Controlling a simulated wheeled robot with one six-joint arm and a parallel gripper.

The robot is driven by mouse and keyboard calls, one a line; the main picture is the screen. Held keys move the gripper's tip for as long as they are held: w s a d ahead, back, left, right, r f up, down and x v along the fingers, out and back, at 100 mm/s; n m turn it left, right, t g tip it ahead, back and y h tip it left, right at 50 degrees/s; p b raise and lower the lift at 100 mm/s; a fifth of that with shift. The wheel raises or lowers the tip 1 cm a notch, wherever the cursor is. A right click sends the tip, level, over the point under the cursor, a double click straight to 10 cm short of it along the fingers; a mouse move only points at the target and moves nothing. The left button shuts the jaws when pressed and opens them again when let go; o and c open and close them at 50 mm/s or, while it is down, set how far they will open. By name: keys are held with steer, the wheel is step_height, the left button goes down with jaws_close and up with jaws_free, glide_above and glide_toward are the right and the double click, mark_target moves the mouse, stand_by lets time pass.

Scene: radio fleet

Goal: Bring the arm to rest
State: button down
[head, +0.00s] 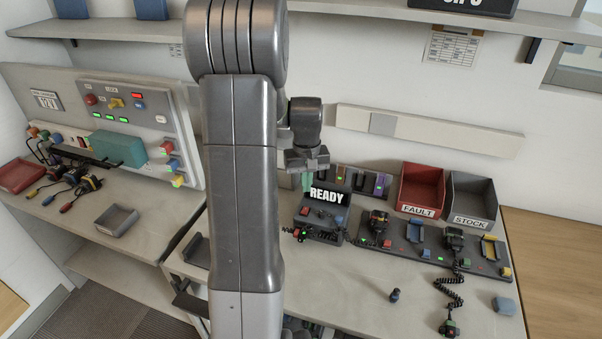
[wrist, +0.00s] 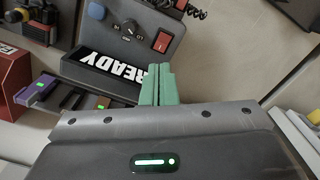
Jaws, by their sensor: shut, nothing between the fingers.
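My arm (head: 240,180) stands upright across the middle of the head view and hides part of the bench behind it. My gripper (head: 308,182) hangs below the wrist, above the back of the bench near the READY sign (head: 327,195). In the wrist view the green fingers of my gripper (wrist: 158,84) are together with nothing between them. They show in front of the READY sign (wrist: 130,75), apart from or touching it I cannot tell.
A charging rack (head: 430,245) with several radios stands right of the READY unit. A red FAULT bin (head: 420,187) and a grey STOCK bin (head: 472,198) are behind it. A control panel (head: 130,115) is left.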

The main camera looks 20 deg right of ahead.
mark_target(306, 208)
steer(key=shift+f+b, duration=2.55)
steer(key=shift+f, duration=0.95)
steer(key=shift+r, duration=0.1)
